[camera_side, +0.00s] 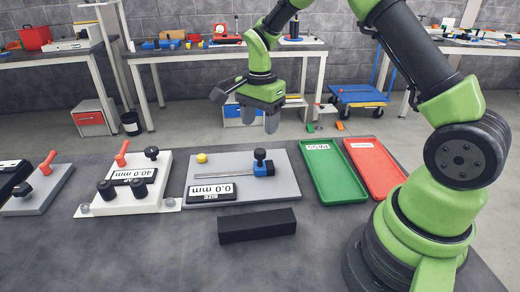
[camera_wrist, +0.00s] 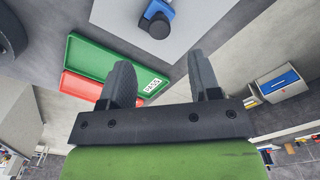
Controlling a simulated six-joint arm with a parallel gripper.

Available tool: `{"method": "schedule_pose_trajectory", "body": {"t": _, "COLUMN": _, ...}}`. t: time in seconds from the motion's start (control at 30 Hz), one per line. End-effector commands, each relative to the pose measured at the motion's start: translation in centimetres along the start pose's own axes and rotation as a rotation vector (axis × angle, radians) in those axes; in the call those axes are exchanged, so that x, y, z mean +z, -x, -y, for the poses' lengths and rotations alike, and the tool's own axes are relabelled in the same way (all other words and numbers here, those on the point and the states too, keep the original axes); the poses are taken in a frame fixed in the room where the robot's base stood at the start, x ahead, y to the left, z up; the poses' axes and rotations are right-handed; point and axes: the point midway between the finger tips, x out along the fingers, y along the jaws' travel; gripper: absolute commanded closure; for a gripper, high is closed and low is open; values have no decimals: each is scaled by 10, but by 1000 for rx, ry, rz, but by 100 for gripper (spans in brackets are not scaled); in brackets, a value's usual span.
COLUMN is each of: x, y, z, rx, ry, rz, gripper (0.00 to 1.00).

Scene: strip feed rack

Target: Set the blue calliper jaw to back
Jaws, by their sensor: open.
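The blue calliper jaw (camera_side: 264,168) with a black knob on top sits at the right end of a thin rail on a grey plate (camera_side: 285,187). A display on that plate (camera_side: 212,192) reads 0.0 mm. A yellow knob (camera_side: 202,158) stands at the rail's far left. The blue jaw also shows at the top of the wrist view (camera_wrist: 158,18). My gripper (camera_side: 257,118) is open and empty, above and behind the plate, apart from the jaw. Both fingers also show in the wrist view (camera_wrist: 160,68).
A green tray (camera_side: 333,190) and a red tray (camera_side: 393,190) lie right of the plate. A black block (camera_side: 257,226) lies in front. A white gauge fixture (camera_side: 125,201) with a red lever and a 40.0 mm display stands left.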

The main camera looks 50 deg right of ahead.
Motion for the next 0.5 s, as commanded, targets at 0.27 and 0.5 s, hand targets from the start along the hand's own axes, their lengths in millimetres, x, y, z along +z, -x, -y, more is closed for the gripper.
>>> {"method": "schedule_pose_trajectory", "body": {"t": 0.27, "x": 1, "y": -53, "z": -1, "rx": 5, "ry": 2, "rz": 3, "gripper": 43}}
{"method": "schedule_pose_trajectory", "body": {"t": 0.5, "x": 1, "y": -79, "z": -1, "rx": 1, "ry": 2, "rz": 3, "gripper": 43}}
